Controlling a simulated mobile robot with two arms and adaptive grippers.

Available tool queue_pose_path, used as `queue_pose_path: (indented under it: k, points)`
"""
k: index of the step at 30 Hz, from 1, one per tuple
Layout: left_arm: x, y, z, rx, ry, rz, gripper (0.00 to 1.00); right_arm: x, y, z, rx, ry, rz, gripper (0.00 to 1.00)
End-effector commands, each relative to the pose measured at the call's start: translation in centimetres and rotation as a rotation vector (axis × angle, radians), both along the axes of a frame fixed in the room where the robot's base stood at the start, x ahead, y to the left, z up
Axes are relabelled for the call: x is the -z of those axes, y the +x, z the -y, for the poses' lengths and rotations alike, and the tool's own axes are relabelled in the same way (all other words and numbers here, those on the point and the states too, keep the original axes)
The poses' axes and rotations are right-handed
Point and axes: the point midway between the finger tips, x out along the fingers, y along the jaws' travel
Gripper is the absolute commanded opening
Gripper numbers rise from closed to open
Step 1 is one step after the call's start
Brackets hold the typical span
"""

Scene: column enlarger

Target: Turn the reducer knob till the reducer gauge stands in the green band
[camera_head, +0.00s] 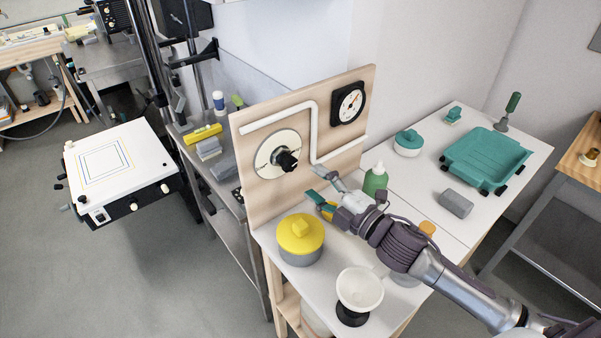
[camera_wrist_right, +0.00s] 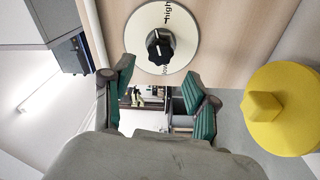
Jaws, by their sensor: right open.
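The reducer knob (camera_head: 287,160) is black and sits on a round pale dial plate on an upright wooden panel (camera_head: 250,178). It also shows in the right wrist view (camera_wrist_right: 160,46), with print around it. The reducer gauge (camera_head: 349,103), white with a black rim, is higher and to the right on the panel. Its needle and green band are too small to read. My right gripper (camera_head: 312,183) is open and empty, apart from the knob, to its right and lower in the head view. In the wrist view the knob lies beyond the fingertips. My left gripper is out of view.
A white pipe (camera_head: 313,133) runs along the panel beside the knob. A yellow-lidded pot (camera_head: 300,236), a green bottle (camera_head: 375,180) and a white funnel (camera_head: 359,288) stand on the bench near my right arm. A teal tray (camera_head: 485,160) is farther right.

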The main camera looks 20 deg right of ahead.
Motion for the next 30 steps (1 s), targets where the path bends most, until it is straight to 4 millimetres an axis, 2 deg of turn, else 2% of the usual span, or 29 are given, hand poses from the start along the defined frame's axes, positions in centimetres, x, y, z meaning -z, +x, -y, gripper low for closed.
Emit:
queue_pose_path:
  k: [5, 15, 23, 30]
  points:
    - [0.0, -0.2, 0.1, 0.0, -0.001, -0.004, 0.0, -0.1, 1.4, -0.6, 0.001, 0.001, 0.0, 0.58]
    - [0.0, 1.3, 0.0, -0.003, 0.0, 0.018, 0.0, -0.1, 3.9, -1.8, 0.001, 0.001, 0.0, 0.58]
    - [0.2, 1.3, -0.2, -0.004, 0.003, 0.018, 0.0, -0.2, 5.8, -2.7, 0.001, 0.0, 0.001, 0.58]
    - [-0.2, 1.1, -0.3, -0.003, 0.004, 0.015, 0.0, -0.2, 5.9, -2.8, 0.001, 0.001, -0.002, 0.58]
